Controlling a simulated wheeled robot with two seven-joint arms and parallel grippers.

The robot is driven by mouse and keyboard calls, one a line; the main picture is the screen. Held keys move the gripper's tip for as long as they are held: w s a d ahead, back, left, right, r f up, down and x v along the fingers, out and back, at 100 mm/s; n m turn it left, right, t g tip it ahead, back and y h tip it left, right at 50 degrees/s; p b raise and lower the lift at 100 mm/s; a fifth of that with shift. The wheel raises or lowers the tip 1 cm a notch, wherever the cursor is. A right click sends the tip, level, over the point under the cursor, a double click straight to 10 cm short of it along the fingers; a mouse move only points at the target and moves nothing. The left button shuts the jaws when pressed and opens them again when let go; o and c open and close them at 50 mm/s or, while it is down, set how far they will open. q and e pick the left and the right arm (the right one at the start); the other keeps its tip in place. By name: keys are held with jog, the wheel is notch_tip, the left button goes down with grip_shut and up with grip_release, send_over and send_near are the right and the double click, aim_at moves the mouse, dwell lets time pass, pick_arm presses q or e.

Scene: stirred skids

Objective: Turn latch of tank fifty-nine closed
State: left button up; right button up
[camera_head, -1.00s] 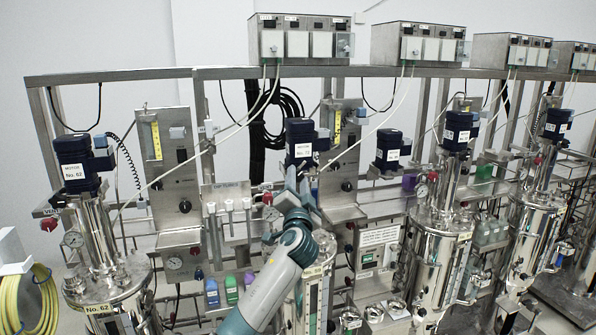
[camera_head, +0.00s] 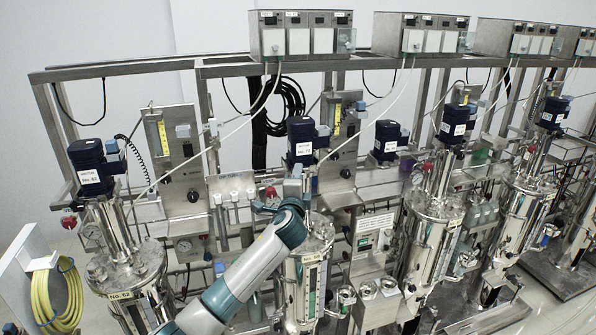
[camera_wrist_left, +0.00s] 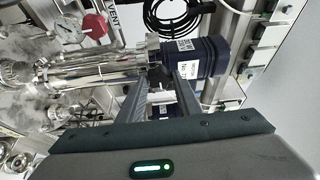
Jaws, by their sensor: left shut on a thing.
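The middle tank (camera_head: 305,288) is a shiny steel vessel with a dark blue motor (camera_head: 300,140) on top. The motor's number is too small to read surely. My left gripper (camera_head: 292,188) is just below this motor, at the neck above the tank's lid, and hides part of the neck. In the left wrist view, the two fingers of my left gripper (camera_wrist_left: 160,88) reach to the black latch (camera_wrist_left: 159,76) between the steel neck (camera_wrist_left: 100,66) and the blue motor (camera_wrist_left: 208,57). They are shut on the latch, and its exact turn is hard to tell. My right gripper is not seen.
Tank 62 (camera_head: 125,268) stands at the left, and more steel tanks (camera_head: 428,238) stand at the right. A yellow hose (camera_head: 57,295) hangs at the far left. Tubes and cables cross the frame.

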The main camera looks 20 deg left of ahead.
pick_arm(q)
jog(key=shift+f, duration=0.1)
dwell(0.4)
jog(key=o, duration=1)
jog(key=shift+o, duration=0.2)
jog(key=shift+s, duration=0.15)
jog(key=b+v, duration=0.6)
jog(key=v, duration=1.1)
